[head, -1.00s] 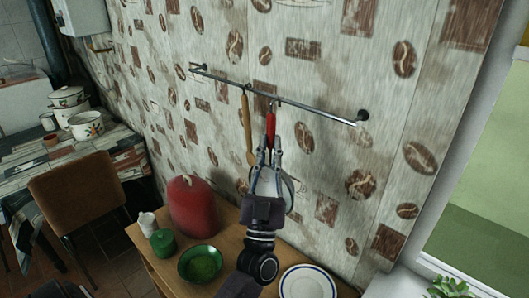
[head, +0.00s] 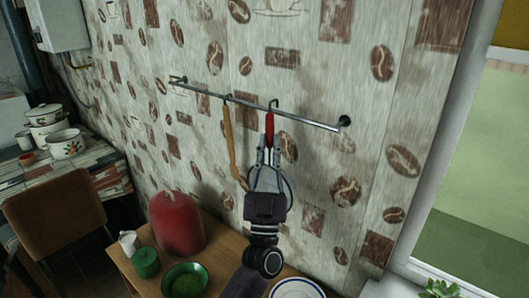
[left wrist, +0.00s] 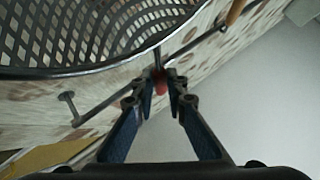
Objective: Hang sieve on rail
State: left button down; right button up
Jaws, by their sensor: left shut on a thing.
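The sieve has a red handle (head: 270,127) with a metal hook at its top. My left gripper (head: 269,157) is shut on the sieve near the lower end of that handle. In the left wrist view the red handle shows between the fingertips (left wrist: 161,84), and the dark mesh bowl (left wrist: 85,28) fills the upper left. In the head view the bowl is mostly hidden behind the gripper. The steel rail (head: 310,121) runs across the wall. The hook's top shows slightly above the rail; I cannot tell whether it is over it or in front. My right gripper is not in view.
A wooden-handled utensil (head: 229,135) hangs on the rail just left of the sieve. The rail's right part is free.

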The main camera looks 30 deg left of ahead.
pick_arm(q)
jog(key=shift+w+d+b, duration=0.1)
jog(key=shift+w+b, duration=0.4)
jog(key=shift+w, duration=0.55)
jog(key=shift+w+f, duration=0.1)
jog(key=shift+f, duration=0.1)
jog(key=shift+f+b, duration=0.45)
jog(key=shift+b, duration=0.1)
jog(key=shift+f+b, duration=0.35)
jog(key=shift+f, duration=0.15)
jog(key=c, duration=1.9)
grip_release()
jog(key=shift+o, duration=0.3)
